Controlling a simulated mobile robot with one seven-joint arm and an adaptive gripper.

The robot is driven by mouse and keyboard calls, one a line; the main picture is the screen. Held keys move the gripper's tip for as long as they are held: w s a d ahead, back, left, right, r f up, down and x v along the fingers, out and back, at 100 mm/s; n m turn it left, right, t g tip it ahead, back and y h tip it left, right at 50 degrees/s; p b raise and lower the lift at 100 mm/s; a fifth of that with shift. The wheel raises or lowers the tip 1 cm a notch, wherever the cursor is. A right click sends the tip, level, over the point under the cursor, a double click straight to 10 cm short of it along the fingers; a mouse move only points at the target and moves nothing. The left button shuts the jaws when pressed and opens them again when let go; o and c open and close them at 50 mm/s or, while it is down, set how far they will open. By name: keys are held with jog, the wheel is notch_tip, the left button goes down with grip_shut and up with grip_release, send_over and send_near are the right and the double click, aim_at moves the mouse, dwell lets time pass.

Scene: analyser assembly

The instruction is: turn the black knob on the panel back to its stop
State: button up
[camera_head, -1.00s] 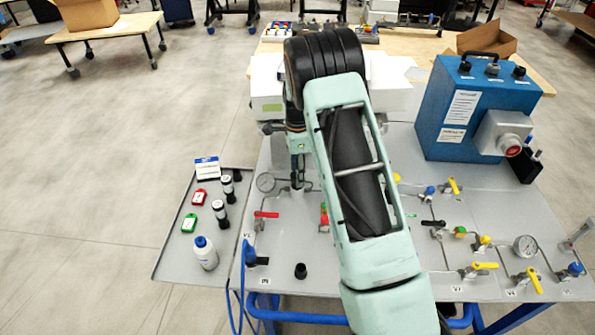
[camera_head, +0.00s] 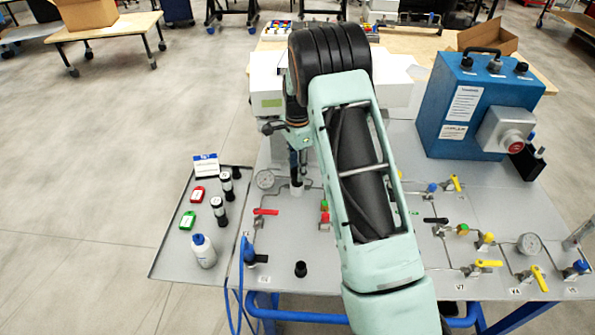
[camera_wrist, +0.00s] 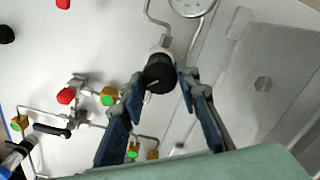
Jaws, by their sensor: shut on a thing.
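The black knob (camera_wrist: 158,74) sits on a pale valve body on the grey panel (camera_head: 330,275) in the wrist view. A thin light mark shows on its face. My gripper (camera_wrist: 162,79) has one blue-grey finger on each side of the knob and is shut on it. In the head view my gripper (camera_head: 297,165) points down at the panel behind my forearm. It stands over a whitish fitting (camera_head: 297,188). The knob itself is too hidden there to make out.
A pressure gauge (camera_head: 265,180) and a red-handled valve (camera_head: 265,211) lie close to my gripper. A loose-looking black cap (camera_head: 301,269) is nearer the front. A blue box (camera_head: 475,110) stands at the right, and a side tray (camera_head: 170,262) holds a bottle (camera_head: 203,251).

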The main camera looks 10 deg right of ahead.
jog(key=n+b, duration=0.3)
jog(key=n, duration=0.3)
jog(key=shift+f+n, duration=0.1)
jog(key=shift+n, duration=0.2)
jog(key=n+b, duration=0.1)
jog(key=n, duration=0.2)
jog(key=shift+n, duration=0.3)
jog(key=n, duration=0.3)
jog(key=shift+n, duration=0.3)
jog(key=n+b, duration=0.1)
jog(key=n, duration=0.2)
jog(key=shift+n, duration=0.3)
jog(key=n, duration=0.3)
jog(key=shift+n, duration=0.3)
jog(key=n, duration=0.6)
jog(key=shift+n, duration=0.4)
